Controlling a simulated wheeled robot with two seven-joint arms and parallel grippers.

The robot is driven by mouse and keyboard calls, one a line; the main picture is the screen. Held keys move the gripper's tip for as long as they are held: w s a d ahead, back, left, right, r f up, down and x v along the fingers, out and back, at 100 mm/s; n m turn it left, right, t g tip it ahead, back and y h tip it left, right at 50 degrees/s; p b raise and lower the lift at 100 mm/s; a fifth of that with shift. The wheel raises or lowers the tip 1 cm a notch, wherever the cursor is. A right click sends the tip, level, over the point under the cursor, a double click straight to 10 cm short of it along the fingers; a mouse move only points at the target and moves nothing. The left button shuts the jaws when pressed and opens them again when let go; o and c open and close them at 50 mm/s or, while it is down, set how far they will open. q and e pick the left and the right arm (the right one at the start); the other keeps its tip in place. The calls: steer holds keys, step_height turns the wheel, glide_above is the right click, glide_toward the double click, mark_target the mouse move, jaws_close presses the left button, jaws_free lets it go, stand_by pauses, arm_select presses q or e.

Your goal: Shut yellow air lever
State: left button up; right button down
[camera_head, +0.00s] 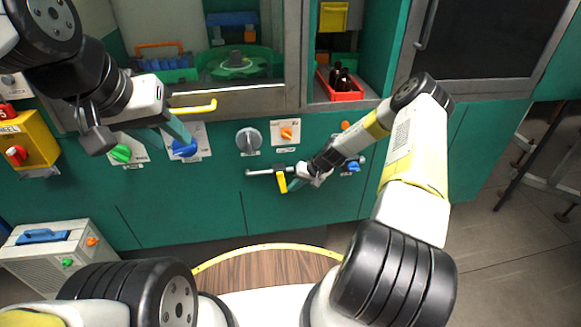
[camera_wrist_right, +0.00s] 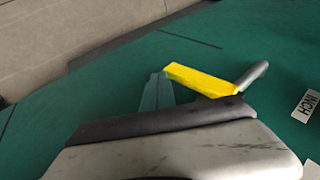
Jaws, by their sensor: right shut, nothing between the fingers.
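The yellow air lever (camera_head: 282,181) sits on a grey horizontal pipe on the green machine front and hangs down, across the pipe.
The panel carries a green knob (camera_head: 121,153), a blue knob (camera_head: 185,148), a grey dial (camera_head: 249,140) and orange knobs. A yellow handle (camera_head: 193,107) sticks out above. A red crate (camera_head: 345,94) with dark bottles is in an alcove. The panel below the pipe is clear.

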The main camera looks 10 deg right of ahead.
steer(key=shift+a+f, duration=0.3)
steer(key=shift+f, duration=0.05)
steer(key=shift+a, duration=0.1)
stand_by(0.5)
steer(key=v, duration=0.7)
steer(key=shift+r, duration=0.3)
steer(key=shift+s, duration=0.15)
